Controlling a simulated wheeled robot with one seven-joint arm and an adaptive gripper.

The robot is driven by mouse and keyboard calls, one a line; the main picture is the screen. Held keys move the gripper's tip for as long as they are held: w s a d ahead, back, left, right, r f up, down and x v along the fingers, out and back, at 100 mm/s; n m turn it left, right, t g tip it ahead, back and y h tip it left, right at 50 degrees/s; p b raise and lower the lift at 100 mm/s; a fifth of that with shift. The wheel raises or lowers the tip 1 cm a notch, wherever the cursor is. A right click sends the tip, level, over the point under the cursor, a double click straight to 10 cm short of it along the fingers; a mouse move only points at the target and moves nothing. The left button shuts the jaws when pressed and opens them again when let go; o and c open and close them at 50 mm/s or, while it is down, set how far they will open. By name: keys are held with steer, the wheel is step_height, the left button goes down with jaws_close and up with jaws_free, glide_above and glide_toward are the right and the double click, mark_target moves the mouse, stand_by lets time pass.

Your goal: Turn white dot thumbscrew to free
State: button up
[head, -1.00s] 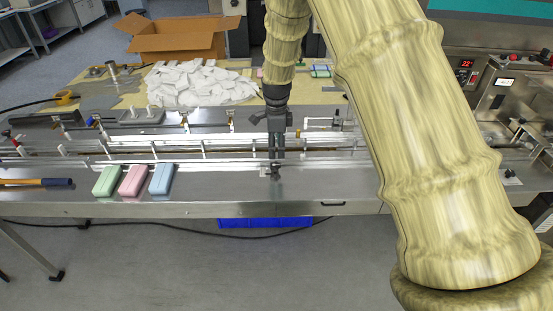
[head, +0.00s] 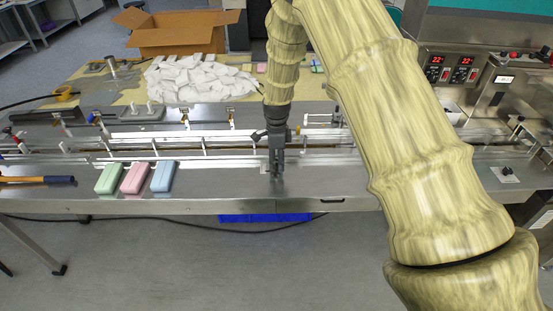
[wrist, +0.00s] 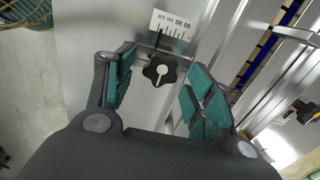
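The thumbscrew (wrist: 160,70) is a black lobed knob with a white mark on its top. In the wrist view it sits beside a small printed scale (wrist: 172,24). My gripper (wrist: 160,88) is open, with its green-padded fingers apart on either side of the knob, and I see no contact. In the head view my gripper (head: 277,170) points down over the front strip of the machine, and it hides the knob there.
Guide rails (head: 220,150) run along the machine just behind my gripper. Green (head: 110,178), pink (head: 136,178) and blue (head: 163,177) blocks lie to the left. Another black knob (head: 507,171) is at the right. White packets (head: 200,78) and a cardboard box (head: 180,32) are behind.

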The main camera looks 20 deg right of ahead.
steer(key=c, duration=0.9)
